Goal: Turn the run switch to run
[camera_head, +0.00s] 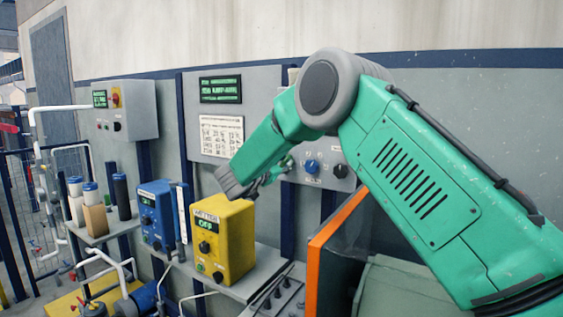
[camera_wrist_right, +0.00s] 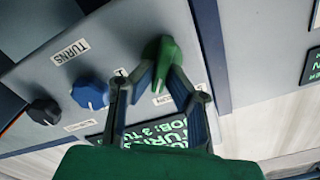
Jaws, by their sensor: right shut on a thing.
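A green knob (camera_wrist_right: 168,52) sits on a grey control panel (camera_wrist_right: 120,25). My right gripper (camera_wrist_right: 161,76) has its two fingers on either side of this knob and is shut on it. In the head view, my right gripper (camera_head: 277,172) reaches the panel's left end, and the arm hides part of the panel. A blue knob (camera_wrist_right: 90,93) and a black knob (camera_wrist_right: 44,111) sit beside the green one. A "TURNS" label (camera_wrist_right: 70,52) is readable; the small labels by the green knob are not. My left gripper is not in view.
A yellow box (camera_head: 227,240) reading "OFF" and a blue box (camera_head: 156,215) stand on a shelf below. A display (camera_head: 220,89) and a chart (camera_head: 221,135) hang on the wall. An orange-edged panel (camera_head: 325,245) stands below the arm.

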